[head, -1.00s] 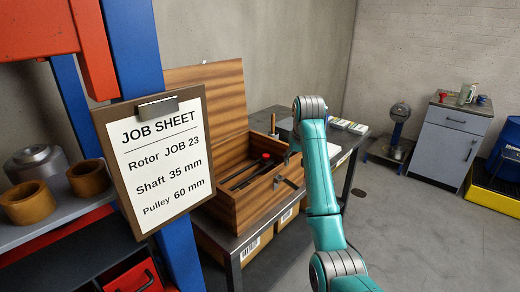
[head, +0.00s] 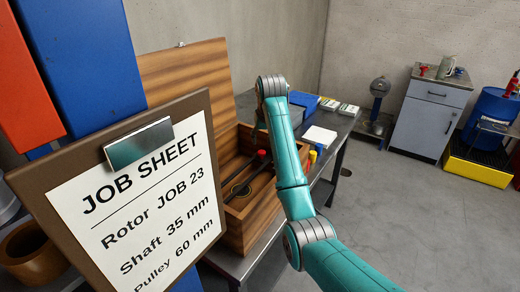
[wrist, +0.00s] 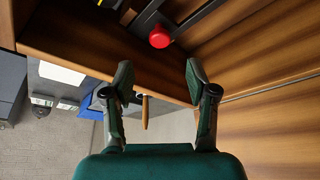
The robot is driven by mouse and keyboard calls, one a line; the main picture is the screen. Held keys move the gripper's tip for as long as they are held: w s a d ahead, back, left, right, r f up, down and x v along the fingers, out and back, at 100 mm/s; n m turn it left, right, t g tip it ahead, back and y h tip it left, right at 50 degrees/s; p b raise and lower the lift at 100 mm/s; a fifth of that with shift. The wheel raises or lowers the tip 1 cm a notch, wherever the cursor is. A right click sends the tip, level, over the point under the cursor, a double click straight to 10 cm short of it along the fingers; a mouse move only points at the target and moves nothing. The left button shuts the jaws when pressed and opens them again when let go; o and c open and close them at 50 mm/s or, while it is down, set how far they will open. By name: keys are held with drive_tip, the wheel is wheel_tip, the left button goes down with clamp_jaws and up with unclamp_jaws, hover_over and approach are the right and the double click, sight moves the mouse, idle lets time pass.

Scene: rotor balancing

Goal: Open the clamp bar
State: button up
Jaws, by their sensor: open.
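An open wooden box (head: 235,225) stands on a workbench with its lid raised. Inside lie dark bars (head: 240,190) and a red knob (head: 262,153); the dark bar with the knob appears to be the clamp bar. In the wrist view the red knob (wrist: 159,36) is at the top, beside a black bar (wrist: 190,24). My gripper (wrist: 158,82) is open, with nothing between its fingertips. The knob shows above the fingertips in that view, apart from them. In the head view my arm hides part of the box, and the fingers are not clear.
A clipboard job sheet (head: 135,200) and a blue post (head: 80,65) fill the left foreground. The bench (head: 322,185) holds a white sheet (head: 319,136) and small coloured items right of the box. A grey cabinet (head: 432,120) stands farther off; the floor between is mostly clear.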

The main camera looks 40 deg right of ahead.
sight(262, 152)
drive_tip(key=x, duration=0.8)
drive_tip(key=shift+f, duration=0.1)
clamp_jaws()
